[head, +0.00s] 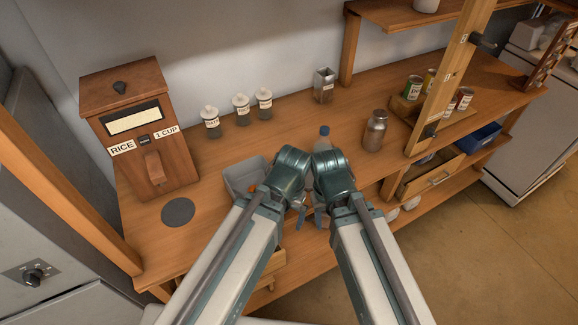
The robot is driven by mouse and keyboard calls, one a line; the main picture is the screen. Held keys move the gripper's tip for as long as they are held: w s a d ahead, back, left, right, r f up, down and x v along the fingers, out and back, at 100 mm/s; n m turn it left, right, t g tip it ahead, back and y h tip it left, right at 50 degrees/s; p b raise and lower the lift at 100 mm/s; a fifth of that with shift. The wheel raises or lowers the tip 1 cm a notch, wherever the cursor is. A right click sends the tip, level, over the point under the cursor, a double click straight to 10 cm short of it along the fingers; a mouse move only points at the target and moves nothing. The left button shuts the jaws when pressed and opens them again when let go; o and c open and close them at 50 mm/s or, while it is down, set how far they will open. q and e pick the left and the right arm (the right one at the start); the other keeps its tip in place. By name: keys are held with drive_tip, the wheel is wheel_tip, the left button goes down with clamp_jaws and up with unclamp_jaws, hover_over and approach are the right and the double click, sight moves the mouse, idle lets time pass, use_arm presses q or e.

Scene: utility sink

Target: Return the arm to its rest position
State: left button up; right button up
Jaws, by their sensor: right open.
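My two arms come in from the bottom edge and fold down at their teal wrists near the middle of the wooden counter. My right gripper (320,216) hangs below its wrist near the counter's front edge. It is small and partly hidden, open, and I see nothing held in it. My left gripper (301,213) is mostly hidden behind its own wrist and forearm, so its jaws cannot be made out. The two wrists are close together, with little gap between them.
A grey bin (236,181) lies left of my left wrist, and a blue-capped bottle (324,133) stands behind the wrists. A metal jar (375,131) is to the right. A rice dispenser (140,128), several white-lidded jars (241,108) and a wooden post (450,80) stand farther out.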

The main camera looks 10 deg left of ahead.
wheel_tip(320, 180, down, 9)
drive_tip(key=b, duration=0.8)
drive_tip(key=shift+r, duration=0.1)
